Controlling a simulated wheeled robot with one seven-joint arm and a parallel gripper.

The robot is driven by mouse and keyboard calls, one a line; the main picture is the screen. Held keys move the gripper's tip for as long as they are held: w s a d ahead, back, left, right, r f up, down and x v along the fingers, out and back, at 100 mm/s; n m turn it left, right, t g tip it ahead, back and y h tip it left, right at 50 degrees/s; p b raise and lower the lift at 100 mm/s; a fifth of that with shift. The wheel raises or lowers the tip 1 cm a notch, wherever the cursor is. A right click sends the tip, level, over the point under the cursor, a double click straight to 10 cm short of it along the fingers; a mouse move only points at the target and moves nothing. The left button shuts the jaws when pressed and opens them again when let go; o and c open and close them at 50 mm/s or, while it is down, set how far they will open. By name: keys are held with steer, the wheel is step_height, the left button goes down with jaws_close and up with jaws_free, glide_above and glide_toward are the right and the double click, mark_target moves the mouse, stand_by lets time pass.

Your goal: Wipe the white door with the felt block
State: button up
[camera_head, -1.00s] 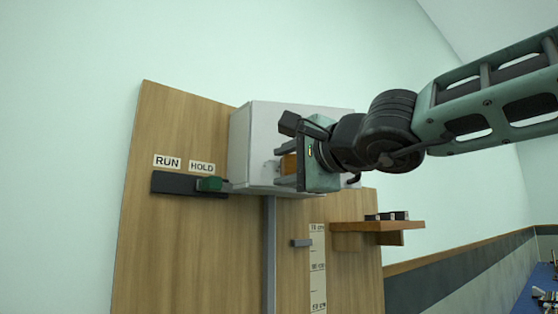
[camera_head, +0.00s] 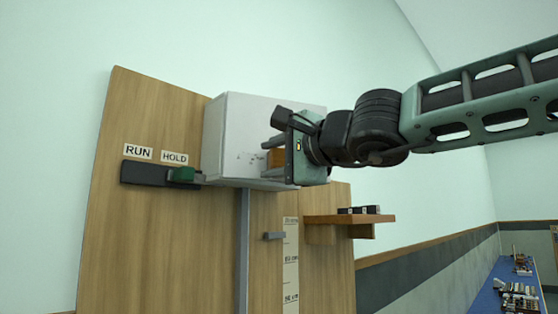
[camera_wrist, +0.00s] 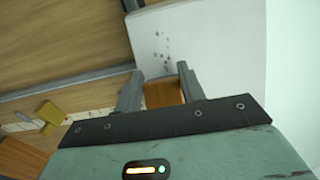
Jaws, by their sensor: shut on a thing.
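The white door (camera_head: 232,125) is the front of a white box mounted on a wooden board. Small dark grey marks sit low on the door; they also show as a cluster on the white door (camera_wrist: 205,35) in the wrist view. My gripper (camera_head: 267,158) is in front of the door's right part, beside the marks. Its fingers are shut on a brown-orange block, the felt block (camera_head: 277,157), which also shows between the fingers in the wrist view (camera_wrist: 162,94). I cannot tell whether the block touches the door.
The wooden board (camera_head: 165,240) carries a slider with a green knob (camera_head: 181,174) under the label HOLD, with RUN to its left. Below the box are a grey vertical rail (camera_head: 244,235) and a height scale (camera_head: 291,270). A small wooden shelf (camera_head: 350,219) holds dark blocks at the right.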

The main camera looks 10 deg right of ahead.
mark_target(228, 160)
steer(key=shift+a+b, duration=0.45)
steer(key=shift+a, duration=2.8)
steer(key=shift+s+a, duration=0.15)
steer(key=shift+a, duration=0.6)
steer(key=shift+s+a, duration=0.1)
steer(key=shift+a, duration=0.6)
steer(key=shift+s+a, duration=0.2)
steer(key=shift+s, duration=1.25)
steer(key=shift+s+a, duration=0.2)
steer(key=shift+s, duration=1.25)
steer(key=shift+s, duration=0.1)
steer(key=s, duration=0.2)
steer(key=shift+s+d, duration=0.1)
steer(key=shift+s, duration=0.3)
steer(key=shift+s, duration=0.1)
